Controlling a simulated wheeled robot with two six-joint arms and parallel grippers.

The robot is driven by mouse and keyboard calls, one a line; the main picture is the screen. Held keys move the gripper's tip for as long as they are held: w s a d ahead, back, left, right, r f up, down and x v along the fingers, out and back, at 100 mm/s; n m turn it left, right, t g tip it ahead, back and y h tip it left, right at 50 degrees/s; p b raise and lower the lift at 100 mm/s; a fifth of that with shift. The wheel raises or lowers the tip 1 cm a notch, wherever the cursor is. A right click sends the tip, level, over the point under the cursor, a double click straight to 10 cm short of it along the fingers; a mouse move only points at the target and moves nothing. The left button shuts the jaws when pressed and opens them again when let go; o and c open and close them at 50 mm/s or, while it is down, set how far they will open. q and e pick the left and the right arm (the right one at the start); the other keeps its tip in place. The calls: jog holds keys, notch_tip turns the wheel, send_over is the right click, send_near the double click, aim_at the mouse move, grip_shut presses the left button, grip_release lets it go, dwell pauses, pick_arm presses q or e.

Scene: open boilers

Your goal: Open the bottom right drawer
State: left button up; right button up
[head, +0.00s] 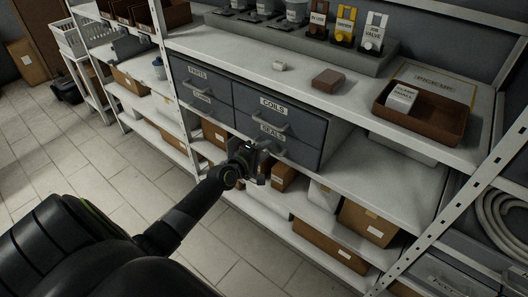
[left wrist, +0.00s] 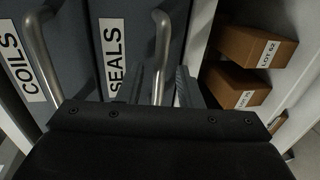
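The bottom right drawer (head: 306,153), labelled SEALS, is shut in the grey drawer unit under the shelf top. Its face also shows in the left wrist view (left wrist: 120,70), with its metal bar handle (left wrist: 162,42). My left gripper (head: 261,152) is in front of this drawer at the handle. In the left wrist view its fingers look apart, one on each side of the bar; contact is not clear. The gripper's body hides the lower part of the handle. My right gripper is not in view.
The COILS drawer (head: 285,108) is directly above, and the PARTS drawer (head: 197,74) is at the upper left; both are shut. Cardboard boxes (head: 366,224) stand on the shelves below. A brown tray (head: 451,127) is on top.

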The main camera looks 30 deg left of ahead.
pick_arm(q)
grip_shut()
jog(key=shift+s, duration=0.15)
